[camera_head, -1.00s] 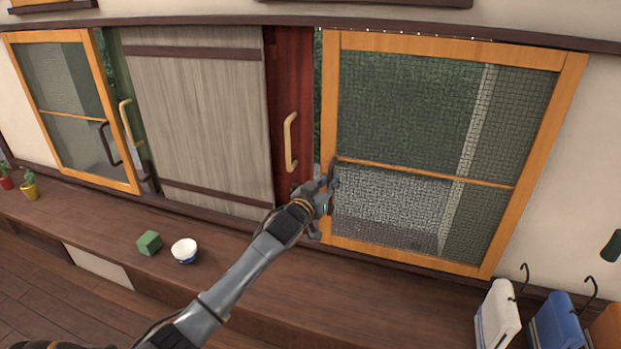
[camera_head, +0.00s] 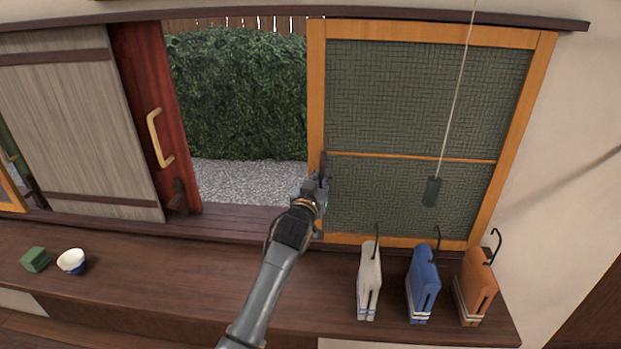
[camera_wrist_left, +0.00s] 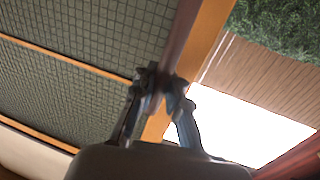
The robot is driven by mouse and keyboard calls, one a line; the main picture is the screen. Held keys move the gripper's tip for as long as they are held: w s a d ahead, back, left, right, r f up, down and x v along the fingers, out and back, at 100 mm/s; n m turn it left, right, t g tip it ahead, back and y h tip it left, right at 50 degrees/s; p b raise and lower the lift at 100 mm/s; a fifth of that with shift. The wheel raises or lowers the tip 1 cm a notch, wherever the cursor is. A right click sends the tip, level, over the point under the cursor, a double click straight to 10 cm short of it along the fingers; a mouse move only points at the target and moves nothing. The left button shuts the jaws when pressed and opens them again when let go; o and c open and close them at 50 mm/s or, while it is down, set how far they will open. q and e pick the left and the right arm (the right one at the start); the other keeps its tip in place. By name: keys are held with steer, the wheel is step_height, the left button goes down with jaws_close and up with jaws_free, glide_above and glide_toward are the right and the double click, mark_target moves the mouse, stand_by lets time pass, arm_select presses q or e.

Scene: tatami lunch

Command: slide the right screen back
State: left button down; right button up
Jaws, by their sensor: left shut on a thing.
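The right screen (camera_head: 420,100) is an orange wooden frame with dark mesh, standing at the right of the opening in the head view. Its mesh also fills the left of the left wrist view (camera_wrist_left: 95,45). My left gripper (camera_head: 322,178) is at the screen's left upright. In the left wrist view my left gripper (camera_wrist_left: 160,92) is shut on the screen's dark handle (camera_wrist_left: 180,40). The gripper partly hides the handle's lower part. My right gripper is not in view.
An open gap left of the screen shows a hedge (camera_head: 240,90) and gravel. A red door (camera_head: 150,110) and a grey wooden panel (camera_head: 75,120) stand further left.

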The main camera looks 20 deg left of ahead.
mark_target(338, 170)
arm_select(q)
steer(key=shift+w+d+f, duration=0.15)
steer(key=shift+d+f, duration=0.1)
steer(key=shift+d, duration=0.5)
steer(key=shift+w+d+f, duration=0.1)
steer(key=shift+d+f, duration=0.15)
steer(key=shift+d, duration=0.65)
steer(key=c, duration=1.4)
jaws_free()
steer(key=shift+r, duration=0.1)
steer(key=shift+o, duration=0.2)
steer(key=shift+r, duration=0.3)
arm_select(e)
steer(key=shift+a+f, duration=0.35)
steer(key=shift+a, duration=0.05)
arm_select(q)
steer(key=s, duration=1.2)
steer(key=shift+d, duration=0.2)
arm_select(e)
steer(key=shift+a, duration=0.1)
